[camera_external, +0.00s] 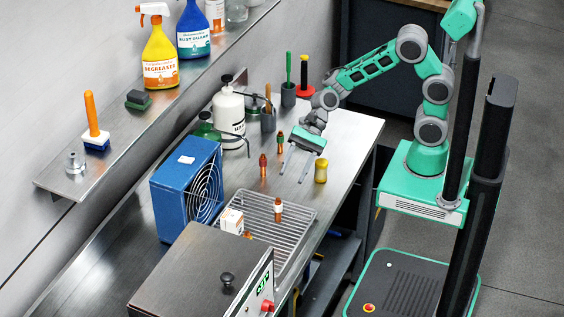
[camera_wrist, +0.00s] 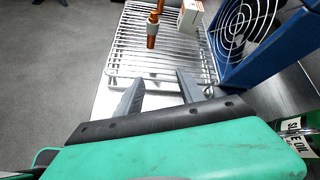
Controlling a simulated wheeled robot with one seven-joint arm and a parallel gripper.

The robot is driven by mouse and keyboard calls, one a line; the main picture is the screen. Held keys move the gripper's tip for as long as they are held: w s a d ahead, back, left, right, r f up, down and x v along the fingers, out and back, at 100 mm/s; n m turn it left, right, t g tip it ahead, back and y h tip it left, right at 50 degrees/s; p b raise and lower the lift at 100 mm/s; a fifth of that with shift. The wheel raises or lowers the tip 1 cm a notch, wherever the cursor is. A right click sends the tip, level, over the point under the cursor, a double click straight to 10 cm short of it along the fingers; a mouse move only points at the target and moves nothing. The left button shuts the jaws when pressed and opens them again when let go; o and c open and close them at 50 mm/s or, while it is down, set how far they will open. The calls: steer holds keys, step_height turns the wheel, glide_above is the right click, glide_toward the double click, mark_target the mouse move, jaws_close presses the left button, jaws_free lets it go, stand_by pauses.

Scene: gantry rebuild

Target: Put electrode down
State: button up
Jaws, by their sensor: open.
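A small copper-coloured electrode (camera_external: 278,211) stands on the wire rack (camera_external: 300,228) in the outside view. It also shows in the wrist view (camera_wrist: 152,34), beyond my fingertips. My gripper (camera_external: 295,167) points down over the bench, behind the rack and left of a yellow cylinder (camera_external: 321,171). In the wrist view my gripper (camera_wrist: 159,84) has its two grey fingers spread, with nothing between them.
A metal oven-like unit (camera_external: 190,275) fills the near end. A white bottle (camera_external: 229,110) and tool cups (camera_external: 268,121) stand behind my gripper. Bench surface right of the rack is clear.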

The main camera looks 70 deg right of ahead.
steer(key=s+d+r+n+t+h, duration=0.1)
steer(key=s+d+n+h, duration=0.1)
steer(key=d, duration=0.8)
steer(key=s+d+r+n+t+h, duration=0.1)
steer(key=d+n+h, duration=0.4)
steer(key=d, duration=0.6)
steer(key=s+d+r+n+h, duration=0.1)
steer(key=s+d+n+h, duration=0.2)
steer(key=d+n, duration=0.4)
steer(key=d+h, duration=0.1)
steer(key=d, duration=0.2)
steer(key=shift+s+d+r+t, duration=0.2)
steer(key=shift+s+d+t, duration=0.05)
steer(key=shift+d+t, duration=0.15)
